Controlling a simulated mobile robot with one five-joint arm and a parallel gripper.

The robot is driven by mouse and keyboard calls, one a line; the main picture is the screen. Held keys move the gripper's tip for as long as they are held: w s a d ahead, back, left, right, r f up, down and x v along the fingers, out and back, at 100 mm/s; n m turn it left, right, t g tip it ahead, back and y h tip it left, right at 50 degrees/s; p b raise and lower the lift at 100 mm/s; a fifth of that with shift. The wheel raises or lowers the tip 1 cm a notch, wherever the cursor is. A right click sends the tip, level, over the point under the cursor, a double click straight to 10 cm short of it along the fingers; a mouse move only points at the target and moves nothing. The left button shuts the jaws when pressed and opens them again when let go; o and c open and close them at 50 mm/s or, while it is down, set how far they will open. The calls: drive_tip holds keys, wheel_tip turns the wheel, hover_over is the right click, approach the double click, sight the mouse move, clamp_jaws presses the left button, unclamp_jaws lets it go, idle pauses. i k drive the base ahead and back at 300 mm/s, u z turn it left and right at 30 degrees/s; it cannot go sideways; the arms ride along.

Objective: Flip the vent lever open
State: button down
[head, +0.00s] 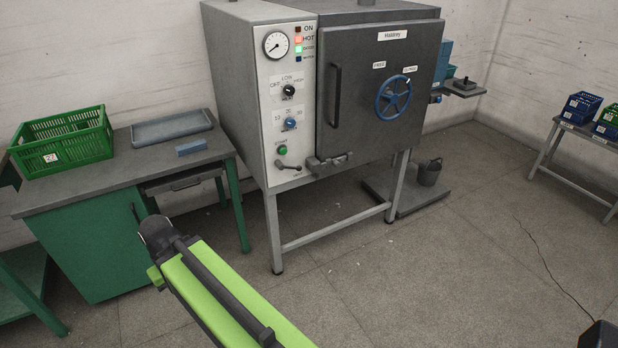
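A grey oven-like cabinet (235,95) stands on a metal frame in the middle of the head view. Low on its light front panel, below a green button (282,150), is a small dark lever (289,167). It points mostly sideways to the right and has a small label below it that is too small to read. It looks like the vent lever. My green arm reaches up from the bottom of the view and ends in a dark joint, well in front of the cabinet and apart from it. My gripper's fingers are not visible.
The shut oven door (375,85) carries a blue handwheel (393,96), with a latch (330,163) at its lower edge. A green workbench (95,240) stands left, holding a green crate (62,142) and grey tray (172,128). The floor (440,270) right of my arm is clear.

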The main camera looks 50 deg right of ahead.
sight(291, 167)
drive_tip(key=u, duration=0.05)
drive_tip(key=i, duration=1)
drive_tip(key=z, duration=0.05)
